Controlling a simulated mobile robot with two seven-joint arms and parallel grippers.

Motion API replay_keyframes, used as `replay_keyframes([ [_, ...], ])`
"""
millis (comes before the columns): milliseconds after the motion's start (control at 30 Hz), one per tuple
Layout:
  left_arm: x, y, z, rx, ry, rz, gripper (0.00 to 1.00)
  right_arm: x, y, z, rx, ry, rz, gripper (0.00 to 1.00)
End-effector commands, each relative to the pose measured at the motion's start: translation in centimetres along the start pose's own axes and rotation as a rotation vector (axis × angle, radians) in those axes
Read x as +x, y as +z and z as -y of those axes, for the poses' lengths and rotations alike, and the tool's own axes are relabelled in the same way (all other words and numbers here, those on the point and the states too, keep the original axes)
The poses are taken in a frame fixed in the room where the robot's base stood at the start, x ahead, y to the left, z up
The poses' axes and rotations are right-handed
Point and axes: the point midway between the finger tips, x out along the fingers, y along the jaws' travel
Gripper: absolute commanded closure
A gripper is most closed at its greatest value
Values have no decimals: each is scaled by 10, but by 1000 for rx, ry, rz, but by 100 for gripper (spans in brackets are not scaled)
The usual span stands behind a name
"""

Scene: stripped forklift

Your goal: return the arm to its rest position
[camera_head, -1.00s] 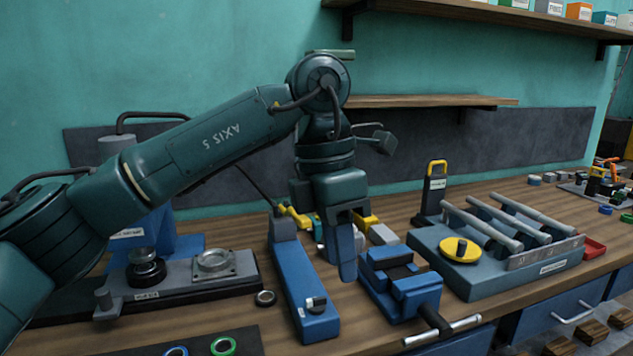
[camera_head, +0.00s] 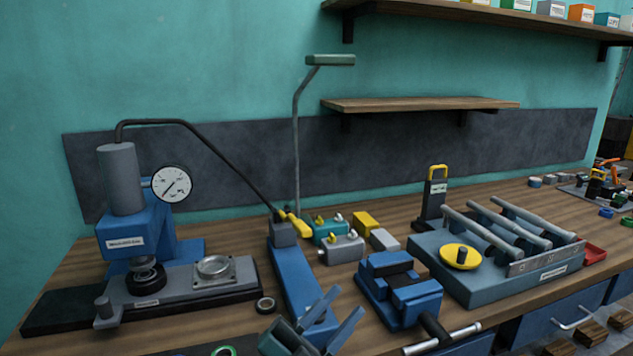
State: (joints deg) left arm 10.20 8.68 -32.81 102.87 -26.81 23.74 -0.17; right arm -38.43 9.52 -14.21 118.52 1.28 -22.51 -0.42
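My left gripper (camera_head: 346,302) shows at the bottom centre of the head view, with its two blue-grey fingers pointing up and to the right. The fingers are apart, with nothing seen between them. It covers the near end of a long blue tool (camera_head: 292,275) on the wooden bench (camera_head: 215,325). The rest of my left arm is below the picture. My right arm and gripper are not in view.
A blue press with a dial gauge (camera_head: 171,184) stands at the left. A blue vise (camera_head: 401,287) sits right of my gripper, its handle (camera_head: 450,338) sticking out in front. A fixture with grey rods (camera_head: 500,255) is farther right. A lamp (camera_head: 330,60) rises behind.

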Motion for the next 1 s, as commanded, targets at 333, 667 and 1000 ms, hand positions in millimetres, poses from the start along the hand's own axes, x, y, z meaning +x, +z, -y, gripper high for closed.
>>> replay_keyframes([
  [333,-231,90,-58,-519,-166,934,69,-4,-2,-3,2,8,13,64],
  [667,-353,67,-104,-744,-176,1338,69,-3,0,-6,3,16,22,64],
  [1000,-357,66,-105,-752,-176,1350,69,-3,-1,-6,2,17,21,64],
])
